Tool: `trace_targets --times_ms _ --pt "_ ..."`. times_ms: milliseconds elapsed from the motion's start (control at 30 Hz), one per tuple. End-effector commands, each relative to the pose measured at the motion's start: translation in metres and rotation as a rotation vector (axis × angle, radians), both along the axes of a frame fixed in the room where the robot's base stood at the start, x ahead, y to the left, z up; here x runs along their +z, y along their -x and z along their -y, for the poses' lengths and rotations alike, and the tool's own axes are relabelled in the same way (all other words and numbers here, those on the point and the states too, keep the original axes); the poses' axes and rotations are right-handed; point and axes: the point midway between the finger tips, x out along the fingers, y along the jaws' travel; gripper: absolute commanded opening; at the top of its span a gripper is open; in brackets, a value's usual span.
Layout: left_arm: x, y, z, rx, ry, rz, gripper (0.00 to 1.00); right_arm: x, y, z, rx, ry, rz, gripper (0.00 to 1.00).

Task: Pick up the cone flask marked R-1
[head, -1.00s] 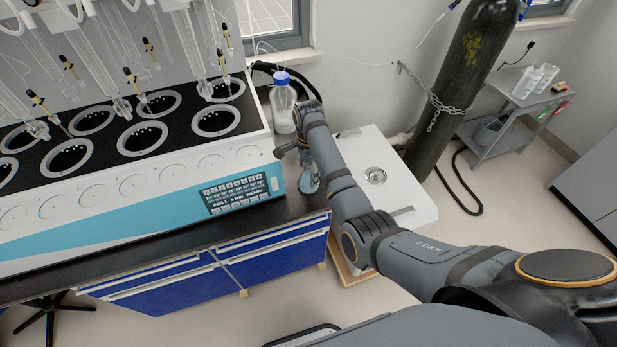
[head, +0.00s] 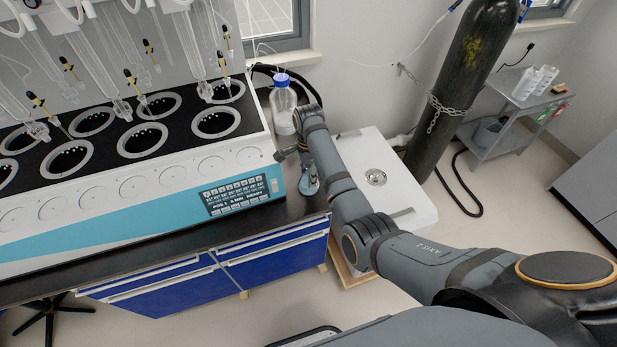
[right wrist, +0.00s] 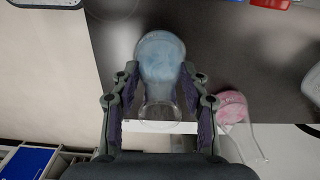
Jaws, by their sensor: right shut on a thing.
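A clear cone flask with pale blue contents (right wrist: 160,58) is between the two fingers of my right gripper (right wrist: 158,108) in the right wrist view. The fingers are shut on it from both sides. In the head view the flask's bluish lower part (head: 309,184) shows below my right wrist, near the right end of the dark bench, with its upper part hidden by my arm. No R-1 marking can be read. A second flask with pink contents (right wrist: 232,107) is close to the right finger in the right wrist view. My left gripper is not in view.
The distiller (head: 150,190) with its round wells and hanging glassware stands just left of my right gripper. A blue-capped bottle (head: 283,105) is behind it. A white box-like unit (head: 385,180) and a chained gas cylinder (head: 455,90) stand to the right.

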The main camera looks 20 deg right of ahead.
Motion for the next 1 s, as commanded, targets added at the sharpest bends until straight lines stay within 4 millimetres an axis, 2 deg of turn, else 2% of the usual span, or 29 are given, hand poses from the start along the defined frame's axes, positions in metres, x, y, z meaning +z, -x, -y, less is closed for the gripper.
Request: trace_targets --times_ms 267,467,800,900,1000 --pt "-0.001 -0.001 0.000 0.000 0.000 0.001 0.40 0.010 -0.001 0.000 0.000 0.000 0.002 0.07" --pt "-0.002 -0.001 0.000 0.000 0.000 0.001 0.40 0.030 -0.001 0.000 0.000 0.000 0.003 0.07" --pt "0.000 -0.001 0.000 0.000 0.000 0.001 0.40 0.072 0.032 0.009 0.000 0.000 0.004 0.07" --pt "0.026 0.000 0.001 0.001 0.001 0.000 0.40 0.091 0.041 0.011 0.000 0.000 -0.001 0.07" --pt "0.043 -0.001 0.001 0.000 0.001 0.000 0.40 0.101 0.050 0.014 0.000 0.000 -0.001 0.07"
